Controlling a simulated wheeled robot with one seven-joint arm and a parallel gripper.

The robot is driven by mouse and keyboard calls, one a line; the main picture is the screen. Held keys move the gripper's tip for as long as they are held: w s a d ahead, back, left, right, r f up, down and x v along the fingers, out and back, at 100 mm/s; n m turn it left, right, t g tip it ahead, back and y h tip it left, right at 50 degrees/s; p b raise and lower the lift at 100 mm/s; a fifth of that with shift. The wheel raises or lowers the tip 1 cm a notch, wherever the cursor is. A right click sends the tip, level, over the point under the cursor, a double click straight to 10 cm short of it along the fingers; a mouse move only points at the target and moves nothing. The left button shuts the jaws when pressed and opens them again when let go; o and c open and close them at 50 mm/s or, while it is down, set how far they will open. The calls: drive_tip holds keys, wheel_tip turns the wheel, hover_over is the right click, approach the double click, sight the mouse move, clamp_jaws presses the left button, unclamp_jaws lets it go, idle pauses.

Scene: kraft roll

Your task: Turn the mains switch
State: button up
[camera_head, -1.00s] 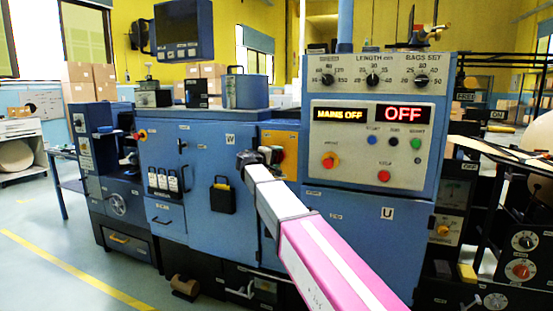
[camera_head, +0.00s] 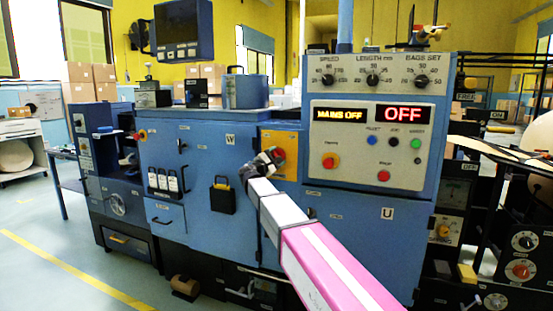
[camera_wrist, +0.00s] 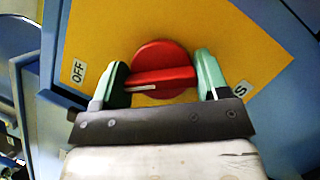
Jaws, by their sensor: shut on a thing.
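The mains switch is a red rotary knob (camera_wrist: 160,68) on a yellow plate (camera_wrist: 215,30), seen close in the wrist view. A white line on its grip bar points left, toward the side with the OFF label (camera_wrist: 78,71). My gripper (camera_wrist: 163,78) has one green finger at each end of the knob's bar and is shut on it. In the head view my gripper (camera_head: 272,157) is at the yellow plate (camera_head: 290,140) on the blue machine, and the knob shows partly behind it. The machine's display (camera_head: 340,114) reads MAINS OFF.
The control panel (camera_head: 325,190) with knobs and buttons is right of the yellow plate. A second display (camera_head: 403,114) reads OFF. A blue door with a black padlock-shaped item (camera_head: 222,196) is to the left. Floor is free at left.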

drive_tip(key=shift+n+t, duration=0.4)
drive_tip(key=shift+n, duration=0.5)
drive_tip(key=o, duration=0.9)
drive_tip(key=shift+o, duration=0.2)
drive_tip(key=v, duration=1.1)
drive_tip(key=shift+s+r, duration=0.1)
